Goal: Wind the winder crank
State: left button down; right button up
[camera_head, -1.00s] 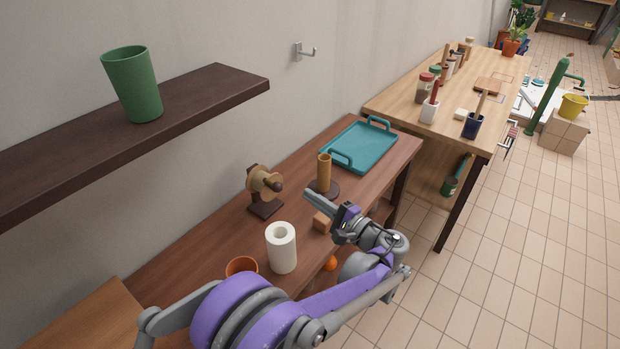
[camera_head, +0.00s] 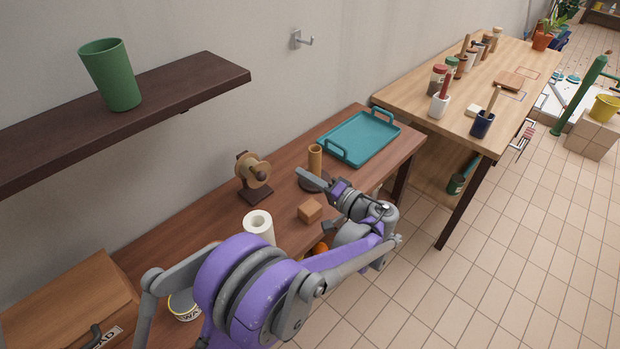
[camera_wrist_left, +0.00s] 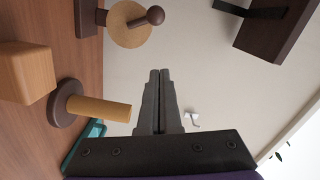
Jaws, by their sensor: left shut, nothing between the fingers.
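The winder (camera_head: 252,171) stands on the brown table by the wall, a tan disc on a dark base with a dark crank knob (camera_head: 261,173) on its front. In the left wrist view the winder's disc (camera_wrist_left: 123,27) and its round crank knob (camera_wrist_left: 155,15) show at the top, beyond the fingertips. My left gripper (camera_head: 303,174) is shut and empty, to the right of the winder and apart from it. It also shows in the left wrist view (camera_wrist_left: 159,72), fingers together. My right gripper is not in view.
A wooden post on a round base (camera_head: 315,160), a wooden block (camera_head: 310,210) and a white roll (camera_head: 258,226) stand near the winder. A teal tray (camera_head: 360,137) lies behind. A dark shelf (camera_head: 180,84) with a green cup (camera_head: 110,75) overhangs the wall side.

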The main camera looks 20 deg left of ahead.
aim_at(263, 180)
pick_arm(q)
jog(key=s+a+f, duration=0.1)
jog(key=a, duration=0.6)
jog(key=shift+a+f, duration=0.15)
jog(key=shift+a, duration=0.2)
jog(key=shift+s+a+n, duration=0.15)
jog(key=shift+s+n, duration=0.25)
jog(key=shift+n, duration=0.4)
jog(key=n, duration=0.1)
jog(key=s+n, duration=0.1)
jog(key=n, duration=0.1)
jog(key=s+a+f+n, duration=0.1)
jog(key=shift+s+n, duration=0.15)
jog(key=shift+n, duration=0.15)
jog(key=n, duration=0.1)
jog(key=s+f+n+b, duration=0.1)
jog(key=n, duration=0.1)
jog(key=f+n+b, duration=0.1)
jog(key=shift+s+a+f+t+h, duration=0.1)
jog(key=shift+s+a+t+h, duration=0.2)
jog(key=shift+s+a, duration=0.1)
dwell(0.5)
